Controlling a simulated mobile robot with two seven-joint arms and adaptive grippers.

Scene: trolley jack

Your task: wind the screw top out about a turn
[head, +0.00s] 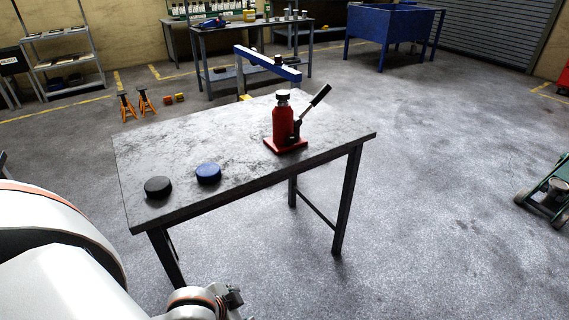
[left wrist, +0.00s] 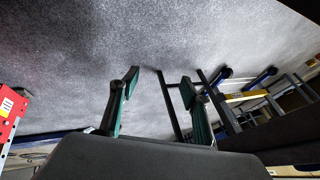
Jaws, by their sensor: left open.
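The red bottle jack (head: 283,126) stands upright on its square base at the right part of the grey table. A black-gripped lever (head: 314,102) slants up to the right from the jack's side. My left gripper (left wrist: 160,84) shows in the left wrist view with its two dark green fingers spread apart and nothing between them. It is well away from the jack, which I cannot make out in that view. My right gripper is in neither view.
The grey table (head: 145,140) also carries a black puck (head: 158,187) and a blue puck (head: 208,173) near its front edge. A blue crane-like beam (head: 268,64) stands behind it. Orange stands (head: 146,102) are on the floor at left.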

